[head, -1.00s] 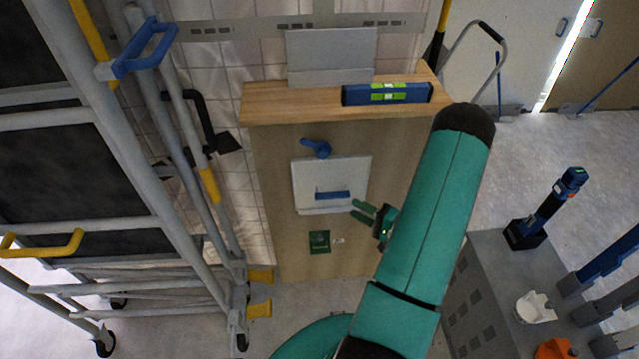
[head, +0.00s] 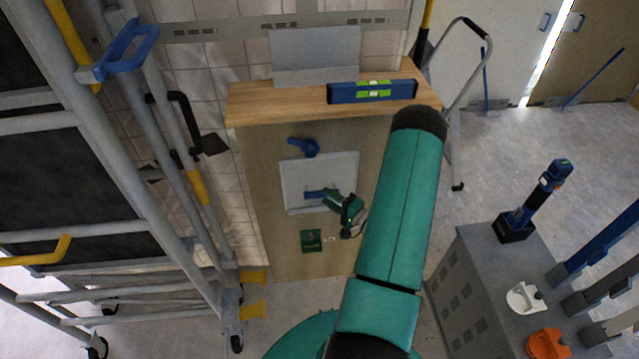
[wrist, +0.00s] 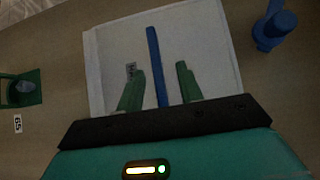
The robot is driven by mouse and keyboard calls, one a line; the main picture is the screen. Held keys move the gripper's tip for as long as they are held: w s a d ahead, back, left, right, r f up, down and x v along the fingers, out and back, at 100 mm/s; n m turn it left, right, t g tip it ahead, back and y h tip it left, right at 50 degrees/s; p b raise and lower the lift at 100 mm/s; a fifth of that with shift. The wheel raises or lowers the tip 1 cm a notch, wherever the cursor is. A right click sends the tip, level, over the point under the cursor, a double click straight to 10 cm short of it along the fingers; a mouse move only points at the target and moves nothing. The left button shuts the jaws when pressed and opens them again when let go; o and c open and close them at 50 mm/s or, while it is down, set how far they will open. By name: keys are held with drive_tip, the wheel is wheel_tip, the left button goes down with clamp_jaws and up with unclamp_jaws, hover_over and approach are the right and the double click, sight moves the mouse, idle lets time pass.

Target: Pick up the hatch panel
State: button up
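The hatch panel (head: 347,171) is a pale grey square on the front of the wooden cabinet, with a blue bar handle (head: 318,193) across it. It also shows in the wrist view (wrist: 205,50), with the blue handle (wrist: 153,65) running between the fingers. My gripper (head: 328,199) is in front of the panel at the handle's right part. In the wrist view my gripper (wrist: 158,82) is open, one green finger on each side of the handle, with gaps to both. Whether the fingertips touch the panel cannot be told.
A blue latch knob (head: 304,147) sits above the panel, and a green fitting (head: 311,241) below it. A blue spirit level (head: 373,91) lies on the cabinet top (head: 270,104). Scaffolding (head: 150,200) stands close on the left. A grey tool bench (head: 480,270) is at right.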

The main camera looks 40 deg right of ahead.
sight(319, 192)
drive_tip(key=w, duration=0.4)
drive_tip(key=shift+w+a+f, duration=0.15)
drive_tip(key=shift+w+a, duration=0.1)
drive_tip(key=shift+w, duration=0.1)
clamp_jaws()
drive_tip(key=shift+r, duration=1.65)
drive_tip(key=shift+s+r, duration=0.2)
drive_tip(key=shift+s, duration=0.05)
drive_tip(key=s+d, duration=0.2)
drive_tip(key=s, duration=1.5)
drive_tip(key=shift+s+d, duration=0.2)
drive_tip(key=shift+d, duration=0.05)
drive_tip(key=shift+a, duration=0.1)
